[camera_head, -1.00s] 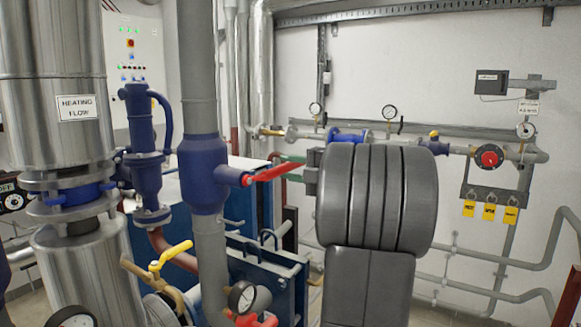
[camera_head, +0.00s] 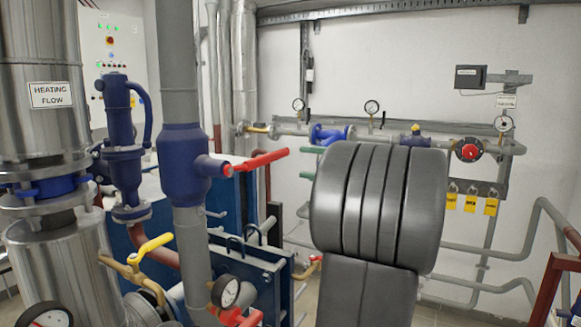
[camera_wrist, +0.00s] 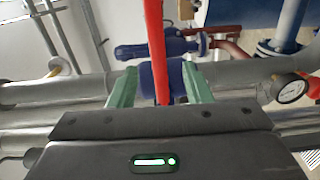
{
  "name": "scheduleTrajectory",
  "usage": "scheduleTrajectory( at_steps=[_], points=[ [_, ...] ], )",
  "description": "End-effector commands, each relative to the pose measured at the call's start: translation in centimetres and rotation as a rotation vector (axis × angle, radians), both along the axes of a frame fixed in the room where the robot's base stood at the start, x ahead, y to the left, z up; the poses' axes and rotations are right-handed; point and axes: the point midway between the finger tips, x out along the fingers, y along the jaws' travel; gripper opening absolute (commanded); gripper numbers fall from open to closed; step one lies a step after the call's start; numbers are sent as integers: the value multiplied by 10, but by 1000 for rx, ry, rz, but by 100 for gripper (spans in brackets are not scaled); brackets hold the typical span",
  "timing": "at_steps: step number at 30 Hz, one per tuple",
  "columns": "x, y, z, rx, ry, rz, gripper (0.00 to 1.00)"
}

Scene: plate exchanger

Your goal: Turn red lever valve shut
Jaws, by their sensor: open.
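The red lever (camera_head: 255,160) sticks out to the right from the blue valve body (camera_head: 183,165) on the tall grey pipe. It lies nearly level and tilts slightly up toward its tip. My gripper (camera_head: 300,163) is just right of the lever's tip, with green fingers apart. In the wrist view the lever (camera_wrist: 156,45) runs upright in the picture between the two open green fingers (camera_wrist: 158,70). Gaps show on both sides, and I see no grip. The blue valve body (camera_wrist: 165,80) is behind it. I cannot tell how deep the lever sits between the fingers.
A yellow-handled valve (camera_head: 152,248) and a pressure gauge (camera_head: 226,291) sit low around the pipe. A blue plate exchanger (camera_head: 250,285) stands below and behind. A steel column labelled heating flow (camera_head: 50,95) is at left.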

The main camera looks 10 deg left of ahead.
Motion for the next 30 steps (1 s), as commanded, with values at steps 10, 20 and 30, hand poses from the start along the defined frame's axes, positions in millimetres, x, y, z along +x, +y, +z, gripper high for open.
scheduleTrajectory(
  at_steps=[10,20,30],
  points=[
    [-12,-32,-1,-1,0,0,45],
    [-12,-32,0,-1,0,1,45],
    [-1,0,2,0,1,5,45]
  ],
)
